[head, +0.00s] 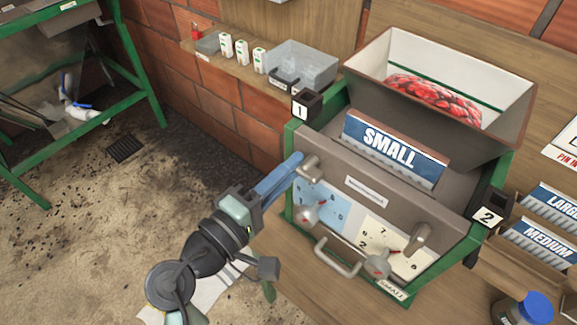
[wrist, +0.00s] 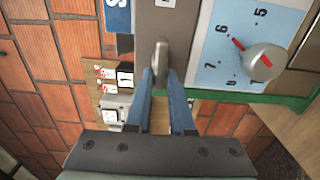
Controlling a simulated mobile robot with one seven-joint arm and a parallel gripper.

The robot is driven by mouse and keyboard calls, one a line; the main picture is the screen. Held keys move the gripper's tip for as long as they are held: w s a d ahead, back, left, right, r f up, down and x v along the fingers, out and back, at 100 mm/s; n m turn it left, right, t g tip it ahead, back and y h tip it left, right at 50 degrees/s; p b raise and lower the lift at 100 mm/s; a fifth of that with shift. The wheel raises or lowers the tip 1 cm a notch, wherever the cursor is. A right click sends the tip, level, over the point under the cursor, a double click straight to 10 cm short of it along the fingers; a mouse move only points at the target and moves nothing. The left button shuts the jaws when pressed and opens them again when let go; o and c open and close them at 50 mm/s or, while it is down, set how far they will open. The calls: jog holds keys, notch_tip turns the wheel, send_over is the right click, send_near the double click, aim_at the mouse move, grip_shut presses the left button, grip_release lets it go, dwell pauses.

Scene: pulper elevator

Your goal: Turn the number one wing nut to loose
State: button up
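The number one wing nut (head: 309,166) is a grey metal nut on the upper left of the machine's front, below the black "1" tag (head: 306,103). In the wrist view the wing nut (wrist: 160,62) stands with its flat wing upright in the picture. My gripper (head: 296,164) reaches it from the lower left with its blue fingers. In the wrist view my gripper (wrist: 160,76) has one fingertip on each side of the wing's near end, with no clear gap. The fingertips partly hide the nut in the head view.
A second wing nut (head: 418,238) is at the right, near the "2" tag (head: 489,212). Two dials, the blue one (head: 325,205) and the cream one (head: 392,250), and a handle (head: 337,258) sit below. A red-filled hopper (head: 440,85) is on top. A shelf (head: 225,55) runs behind.

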jog(key=o, duration=0.4)
jog(key=shift+d, duration=0.2)
jog(key=shift+a, duration=0.1)
jog(key=shift+s, duration=0.1)
jog(key=b+v, duration=0.3)
jog(key=v, duration=0.9)
jog(key=shift+s+a, duration=0.2)
jog(key=shift+s, duration=0.15)
jog(key=shift+w+r, duration=0.1)
